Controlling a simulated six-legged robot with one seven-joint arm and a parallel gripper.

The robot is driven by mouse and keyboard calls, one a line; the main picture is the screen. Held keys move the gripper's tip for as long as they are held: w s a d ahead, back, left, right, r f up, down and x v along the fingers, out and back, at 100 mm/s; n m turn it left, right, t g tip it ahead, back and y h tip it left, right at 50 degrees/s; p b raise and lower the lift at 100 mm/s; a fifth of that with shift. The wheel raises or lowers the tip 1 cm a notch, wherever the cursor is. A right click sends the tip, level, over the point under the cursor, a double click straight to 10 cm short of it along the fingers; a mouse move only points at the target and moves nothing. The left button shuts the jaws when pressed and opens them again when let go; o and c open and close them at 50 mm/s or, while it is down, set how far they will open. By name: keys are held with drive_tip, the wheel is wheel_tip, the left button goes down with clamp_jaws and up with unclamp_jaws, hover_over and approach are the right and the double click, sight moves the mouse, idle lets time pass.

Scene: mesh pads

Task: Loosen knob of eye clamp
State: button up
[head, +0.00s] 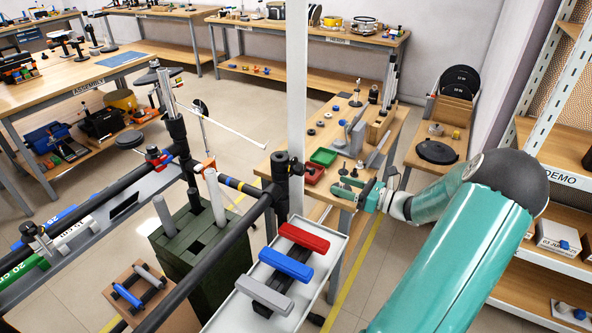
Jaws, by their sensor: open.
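My gripper (346,186) is at the end of my teal arm, right of centre, with its fingers pointing left. It is open, with nothing visible between the fingers. Left of it, a black clamp (282,165) sits on an upright post at the end of a dark rail, with a small dark knob (304,169) on its right side. A gap shows between the knob and my fingers. Another clamp with red and blue parts (158,158) is on the far rail. No label shows which one is the eye clamp.
A white tray (262,318) with red, blue and grey bars lies below the clamp. A wooden bench (398,122) with green and red bins stands behind my gripper. A white vertical post (297,60) rises by the clamp.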

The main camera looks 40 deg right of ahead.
sight(303, 171)
drive_tip(key=shift+d, duration=0.2)
drive_tip(key=x, duration=1.3)
drive_tip(key=shift+w+r, duration=0.1)
drive_tip(key=shift+w, duration=0.05)
drive_tip(key=c, duration=1)
